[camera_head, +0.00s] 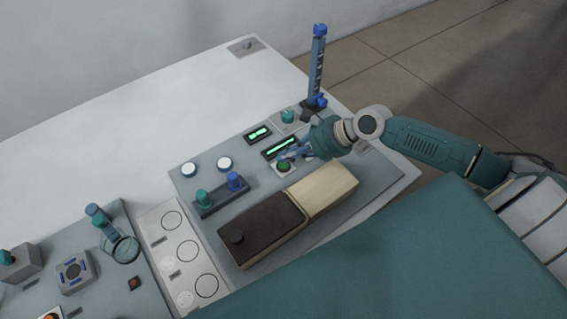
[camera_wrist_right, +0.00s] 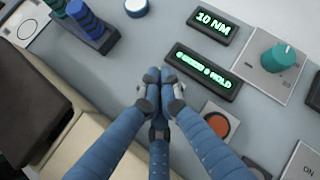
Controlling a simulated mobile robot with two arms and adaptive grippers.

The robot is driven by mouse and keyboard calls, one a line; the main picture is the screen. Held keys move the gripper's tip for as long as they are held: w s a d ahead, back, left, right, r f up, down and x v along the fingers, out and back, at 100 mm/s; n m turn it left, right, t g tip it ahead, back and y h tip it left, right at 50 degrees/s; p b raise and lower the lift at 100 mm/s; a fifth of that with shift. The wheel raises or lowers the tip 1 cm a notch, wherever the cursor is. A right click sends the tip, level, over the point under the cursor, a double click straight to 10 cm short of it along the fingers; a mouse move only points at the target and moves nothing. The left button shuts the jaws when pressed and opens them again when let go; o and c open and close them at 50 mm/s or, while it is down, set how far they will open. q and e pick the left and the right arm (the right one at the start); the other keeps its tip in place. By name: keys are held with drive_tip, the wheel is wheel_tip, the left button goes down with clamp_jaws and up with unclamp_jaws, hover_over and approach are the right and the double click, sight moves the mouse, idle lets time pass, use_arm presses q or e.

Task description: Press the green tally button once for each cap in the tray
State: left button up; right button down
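The green button (camera_head: 283,166) sits on a pale plate below the long lit display. My right gripper (camera_head: 291,153) is just above it. In the right wrist view the blue fingers of my right gripper (camera_wrist_right: 155,85) are together at the tips, with nothing seen between them. They hide the green button there, so I cannot tell whether they touch it. A small grey holder (camera_head: 222,200) carries a teal stack (camera_head: 203,197) and a blue stack (camera_head: 235,181). A long box has a dark brown part (camera_head: 262,228) with a knob and a cream part (camera_head: 325,190); no caps show inside. My left gripper is not in view.
An orange-red button (camera_wrist_right: 217,125) lies right of my fingers. The long display (camera_wrist_right: 203,72) reads HOLD in part; another display (camera_wrist_right: 212,22) reads 10 NM. A teal knob (camera_wrist_right: 280,57) and a tall blue post (camera_head: 317,65) stand nearby. The white table's back left is clear.

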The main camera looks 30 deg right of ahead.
idle(0.3)
drive_tip(key=shift+f+p, duration=0.3)
drive_tip(key=shift+p, duration=0.05)
drive_tip(key=shift+f, duration=0.15)
drive_tip(key=shift+f, duration=0.45)
idle(0.7)
drive_tip(key=shift+r+p, duration=0.85)
drive_tip(key=shift+p, duration=0.5)
